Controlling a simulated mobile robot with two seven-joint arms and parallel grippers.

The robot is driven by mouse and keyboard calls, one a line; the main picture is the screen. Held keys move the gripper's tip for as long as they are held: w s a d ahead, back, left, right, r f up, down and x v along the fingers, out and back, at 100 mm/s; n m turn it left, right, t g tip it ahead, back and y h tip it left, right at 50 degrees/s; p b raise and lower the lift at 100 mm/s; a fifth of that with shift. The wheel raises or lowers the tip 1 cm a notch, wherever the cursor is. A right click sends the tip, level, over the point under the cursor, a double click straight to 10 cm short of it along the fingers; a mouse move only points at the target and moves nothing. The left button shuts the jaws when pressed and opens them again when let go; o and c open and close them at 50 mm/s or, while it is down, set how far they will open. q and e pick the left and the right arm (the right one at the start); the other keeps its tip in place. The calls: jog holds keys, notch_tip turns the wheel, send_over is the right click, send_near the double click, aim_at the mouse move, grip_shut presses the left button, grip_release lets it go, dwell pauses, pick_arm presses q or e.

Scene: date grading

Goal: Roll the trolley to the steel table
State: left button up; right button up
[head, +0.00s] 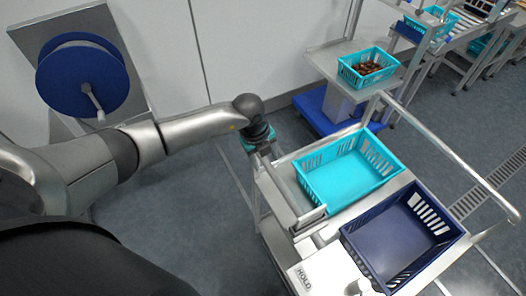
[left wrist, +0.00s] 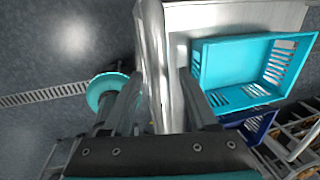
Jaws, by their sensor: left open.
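The trolley (head: 373,200) is a steel-framed cart at the lower right of the head view, carrying a cyan crate (head: 345,172) and a navy crate (head: 400,240), both looking empty. My left gripper (head: 259,141) is at the trolley's near upper-left corner. In the left wrist view, the open left gripper (left wrist: 162,95) has a steel bar (left wrist: 153,40) of the trolley between its fingers; I cannot tell if they touch it. Several steel surfaces stand at the upper right, and which is the steel table is unclear. My right gripper is not visible.
A cyan crate of dates (head: 368,68) sits on a steel stand with a blue base (head: 318,112) behind the trolley. A blue reel (head: 83,80) is at the upper left. A white HOLD plate (head: 305,277) is at the bottom. Grey floor with a drain grate (head: 487,183) is open at right.

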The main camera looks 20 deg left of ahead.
pick_arm(q)
notch_tip(320, 180, up, 15)
jog(key=s+a, duration=0.1)
jog(key=s, duration=0.1)
jog(key=shift+s+a, duration=0.15)
jog(key=shift+a, duration=0.25)
jog(key=shift+f, duration=0.1)
